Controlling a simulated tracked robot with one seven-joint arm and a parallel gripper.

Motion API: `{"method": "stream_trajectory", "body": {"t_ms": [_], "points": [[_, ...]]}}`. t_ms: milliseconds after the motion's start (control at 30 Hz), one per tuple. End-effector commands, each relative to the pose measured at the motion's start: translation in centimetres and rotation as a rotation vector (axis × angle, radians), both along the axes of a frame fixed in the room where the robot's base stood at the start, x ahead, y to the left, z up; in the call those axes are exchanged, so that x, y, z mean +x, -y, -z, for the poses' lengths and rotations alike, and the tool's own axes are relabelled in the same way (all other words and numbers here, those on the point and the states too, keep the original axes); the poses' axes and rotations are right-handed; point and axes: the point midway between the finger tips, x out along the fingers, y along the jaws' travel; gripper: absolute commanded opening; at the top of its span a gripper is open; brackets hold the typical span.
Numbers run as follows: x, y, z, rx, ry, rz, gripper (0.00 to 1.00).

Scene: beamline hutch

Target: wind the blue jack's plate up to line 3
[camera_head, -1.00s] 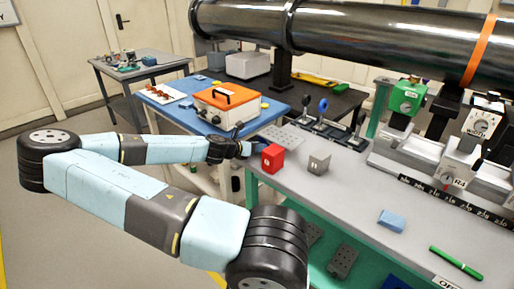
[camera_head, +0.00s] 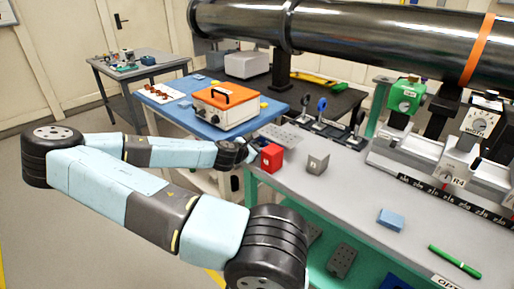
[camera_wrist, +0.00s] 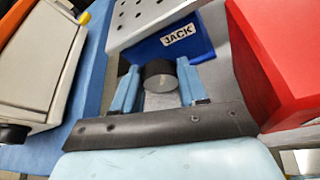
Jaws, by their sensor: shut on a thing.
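The blue jack (camera_wrist: 190,42) carries a white JACK label in the wrist view. Its grey perforated plate (camera_wrist: 143,16) lies above the blue body; in the head view the plate (camera_head: 282,135) shows at the left end of the bench, the body mostly hidden. A dark round knob with a grey face (camera_wrist: 161,80) sticks out of the jack's front. My gripper (camera_wrist: 158,70) is shut on this knob, one light blue finger on each side. In the head view my gripper (camera_head: 252,150) is at the bench's left edge. No line scale on the jack is readable.
A red block (camera_head: 272,157) stands close to the right of my gripper, also large in the wrist view (camera_wrist: 275,60). An orange-topped case (camera_head: 225,105) sits on the blue table behind.

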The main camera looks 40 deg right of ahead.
Motion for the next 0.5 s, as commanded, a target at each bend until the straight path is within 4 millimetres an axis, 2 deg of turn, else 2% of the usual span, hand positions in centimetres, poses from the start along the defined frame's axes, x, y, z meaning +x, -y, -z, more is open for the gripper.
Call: {"method": "stream_trajectory", "body": {"t_ms": [467,500], "points": [[0.11,-0.04,0.07,0.002,0.019,-0.003,0.12],[0.11,-0.04,0.07,0.002,0.019,-0.003,0.43]]}}
